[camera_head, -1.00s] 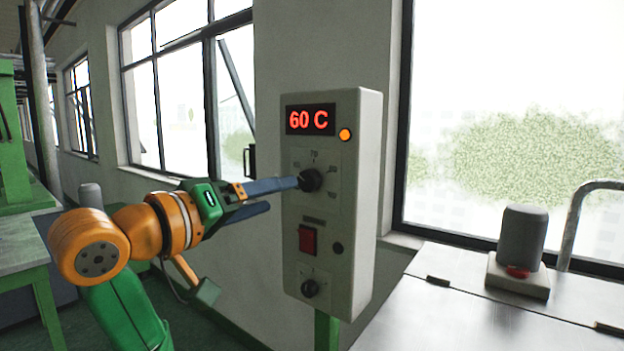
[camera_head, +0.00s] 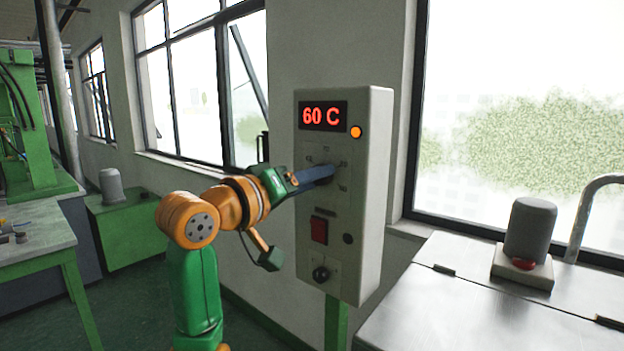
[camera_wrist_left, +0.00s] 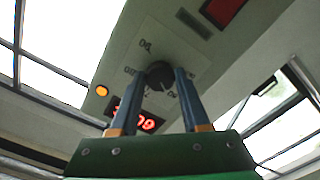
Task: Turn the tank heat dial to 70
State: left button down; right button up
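The control box (camera_head: 375,200) carries a red display (camera_head: 323,116) reading 60 C. The upper dial (camera_wrist_left: 159,74), ringed by number marks, sits below the display; in the head view my fingers mostly hide it. My left gripper (camera_head: 326,173) reaches it from the left. In the left wrist view its two blue fingers (camera_wrist_left: 161,78) lie on either side of the dial, seemingly against it, with the dial between their tips. The marks there are tilted and too small to read surely. My right gripper is not in view.
Below the dial are a red switch (camera_head: 319,230), a dark button (camera_head: 348,239) and a lower knob (camera_head: 320,274). An orange lamp (camera_head: 356,132) is lit beside the display. A metal-topped unit (camera_head: 450,305) stands at the right. Green machinery and a table stand at the left.

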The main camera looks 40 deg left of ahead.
pick_arm(q)
jog(key=shift+m, duration=0.3)
jog(key=m+p, duration=0.1)
jog(key=m, duration=0.9)
jog(key=shift+a+p, duration=0.2)
jog(key=shift+p, duration=0.2)
jog(key=shift+m, duration=0.4)
jog(key=shift+c, duration=1.9)
grip_release()
